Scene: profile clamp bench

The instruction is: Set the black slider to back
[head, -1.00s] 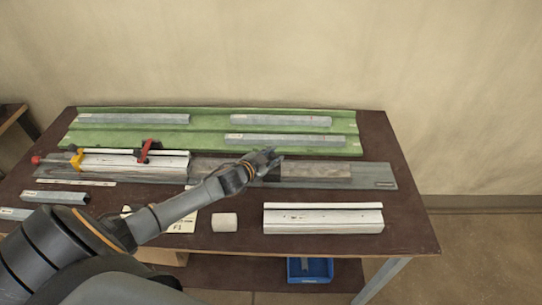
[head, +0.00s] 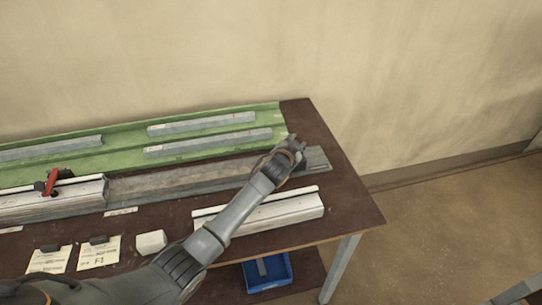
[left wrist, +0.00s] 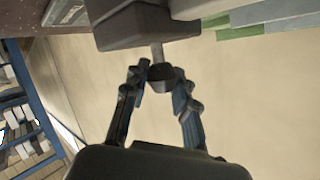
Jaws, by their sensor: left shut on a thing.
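The black slider (left wrist: 145,28) shows in the left wrist view as a dark block with a short metal stem and a dark knob. My left gripper (left wrist: 164,80) has its fingers on both sides of the knob and is shut on it. In the head view my left gripper (head: 296,145) is over the right end of the long grey rail (head: 317,160), and the slider is hidden or cannot be told apart from the gripper there. My right gripper is not in view.
A white profile with a red clamp (head: 49,183) sits on the rail's left part. Another white profile (head: 291,212) lies in front, partly behind my arm. A green tray (head: 190,137) with grey bars is behind. A white block (head: 151,242) and cards lie in front.

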